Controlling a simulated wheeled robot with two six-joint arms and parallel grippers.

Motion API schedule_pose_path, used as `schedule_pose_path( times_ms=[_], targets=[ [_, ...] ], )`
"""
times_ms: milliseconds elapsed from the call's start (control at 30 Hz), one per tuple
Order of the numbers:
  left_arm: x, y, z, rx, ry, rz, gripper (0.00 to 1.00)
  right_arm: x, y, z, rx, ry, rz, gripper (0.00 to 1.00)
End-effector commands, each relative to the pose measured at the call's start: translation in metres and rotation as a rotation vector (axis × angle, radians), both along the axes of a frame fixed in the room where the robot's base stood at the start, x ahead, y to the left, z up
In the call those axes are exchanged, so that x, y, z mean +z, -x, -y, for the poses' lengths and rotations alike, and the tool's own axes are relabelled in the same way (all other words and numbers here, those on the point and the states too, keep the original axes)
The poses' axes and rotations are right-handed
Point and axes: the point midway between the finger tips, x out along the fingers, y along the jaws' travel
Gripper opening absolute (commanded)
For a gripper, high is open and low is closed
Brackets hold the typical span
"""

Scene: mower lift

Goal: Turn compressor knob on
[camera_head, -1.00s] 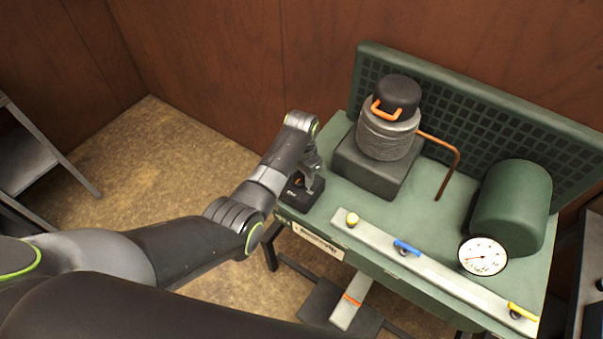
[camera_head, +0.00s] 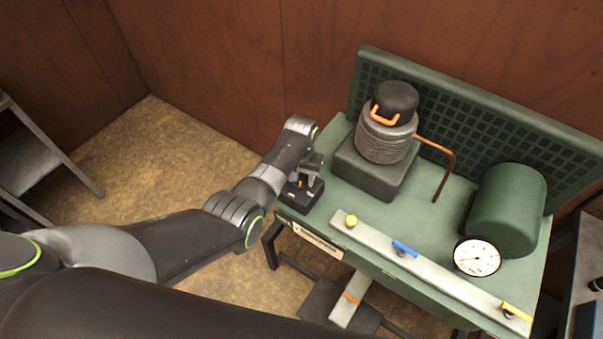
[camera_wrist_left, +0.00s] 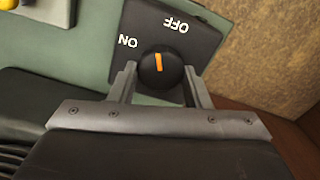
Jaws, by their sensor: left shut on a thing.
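The compressor knob (camera_wrist_left: 160,72) is a round black dial with an orange mark, on a dark switch box (camera_head: 299,196) at the table's left end. In the left wrist view the box's plate (camera_wrist_left: 185,42) reads ON to the left and OFF to the right, both tilted in the picture. The orange mark points up, between the two words. My left gripper (camera_head: 304,179) is over the box. In the left wrist view my left gripper (camera_wrist_left: 160,85) has one finger on each side of the knob and is shut on it. My right gripper is not in view.
The green table (camera_head: 343,190) carries a ribbed cylinder (camera_head: 385,139) with an orange handle, a green tank (camera_head: 508,209), a gauge (camera_head: 477,257) and a rail with coloured levers (camera_head: 440,278). A pedal (camera_head: 346,305) is below. Open floor (camera_head: 165,160) lies left.

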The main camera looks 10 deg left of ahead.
Motion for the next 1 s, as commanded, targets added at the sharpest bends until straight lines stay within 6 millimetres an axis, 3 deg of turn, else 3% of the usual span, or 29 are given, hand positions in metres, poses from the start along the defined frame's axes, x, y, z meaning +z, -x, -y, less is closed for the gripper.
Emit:
schedule_pose_path(
  times_ms=[333,1000],
  targets=[
    [0.002,-0.001,-0.002,0.330,-0.001,0.001,0.21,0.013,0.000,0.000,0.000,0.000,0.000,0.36],
    [0.001,0.000,-0.004,0.922,-0.001,0.004,0.21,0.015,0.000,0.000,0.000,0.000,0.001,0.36]
  ],
)
